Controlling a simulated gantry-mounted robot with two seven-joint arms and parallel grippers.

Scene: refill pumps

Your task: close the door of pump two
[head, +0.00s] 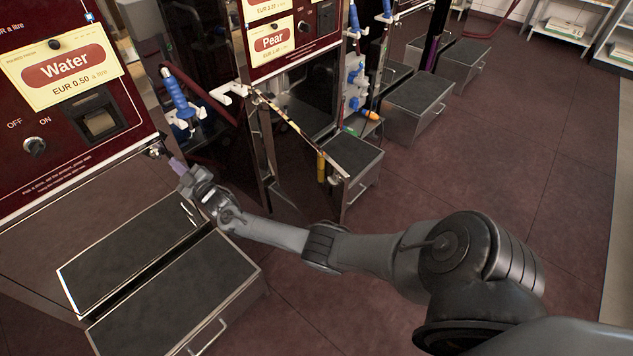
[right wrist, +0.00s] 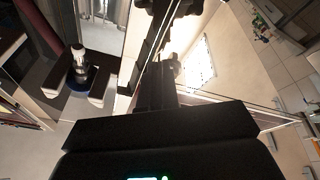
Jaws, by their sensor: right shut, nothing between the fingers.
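The Water pump front (head: 65,90) stands at the left of the head view, and the Pear pump front (head: 285,30) is further back. Neither shows a number, so I cannot tell which is pump two. A metal-framed edge runs along the bottom of the Water front, with a small dark latch-like part (head: 157,151) at its right corner. My right gripper (head: 179,166) is shut and empty just right of that corner; contact cannot be told. In the right wrist view, a clear pane with a thin metal edge (right wrist: 153,45) passes close by the gripper. My left gripper is not in view.
A dark-topped step (head: 185,295) stands on the floor below my right gripper. A blue nozzle (head: 177,95) hangs on a white holder behind it. Another step (head: 350,160) stands by the Pear pump. The floor at the right (head: 480,150) is clear.

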